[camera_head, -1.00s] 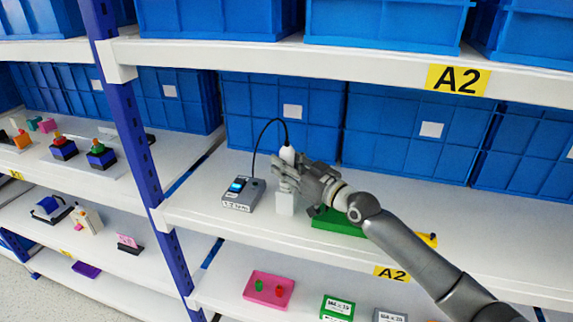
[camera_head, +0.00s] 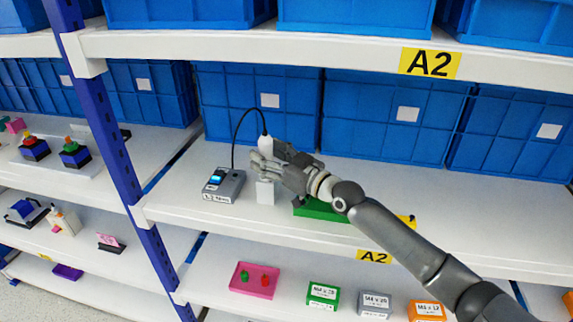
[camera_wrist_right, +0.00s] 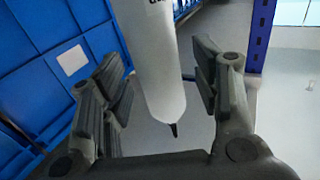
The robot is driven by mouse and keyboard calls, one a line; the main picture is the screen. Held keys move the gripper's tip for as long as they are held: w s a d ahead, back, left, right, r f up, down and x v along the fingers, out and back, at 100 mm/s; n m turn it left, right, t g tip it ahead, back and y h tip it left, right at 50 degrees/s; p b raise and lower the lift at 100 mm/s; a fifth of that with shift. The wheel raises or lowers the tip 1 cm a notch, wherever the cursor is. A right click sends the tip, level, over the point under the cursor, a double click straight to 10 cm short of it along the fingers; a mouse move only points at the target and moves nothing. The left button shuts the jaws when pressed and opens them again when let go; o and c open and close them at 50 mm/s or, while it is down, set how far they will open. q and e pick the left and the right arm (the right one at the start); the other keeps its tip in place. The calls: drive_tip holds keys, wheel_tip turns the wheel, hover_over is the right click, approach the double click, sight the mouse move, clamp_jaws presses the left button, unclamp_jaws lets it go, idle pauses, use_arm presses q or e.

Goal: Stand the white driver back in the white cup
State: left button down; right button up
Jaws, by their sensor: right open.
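The white driver (camera_head: 265,143) stands upright with a black cable at its upper end. The white cup (camera_head: 265,192) is directly below it on the shelf. My right gripper (camera_head: 261,163) is around the driver's middle, its fingers hiding where driver and cup meet, so I cannot tell how deep the driver sits. In the right wrist view, my right gripper (camera_wrist_right: 158,95) is open, with gaps on both sides of the driver (camera_wrist_right: 150,60); its black-tipped end shows at the bottom. My left gripper is not in view.
A grey box with a blue lit switch (camera_head: 222,185) stands left of the cup, the cable rising behind it. A green item (camera_head: 315,210) lies under my right arm. Blue bins (camera_head: 370,120) line the back, and a blue post (camera_head: 105,120) stands left.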

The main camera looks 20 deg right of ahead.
drive_tip(key=v, duration=1)
drive_tip(key=shift+s+d, duration=0.15)
drive_tip(key=shift+s, duration=0.25)
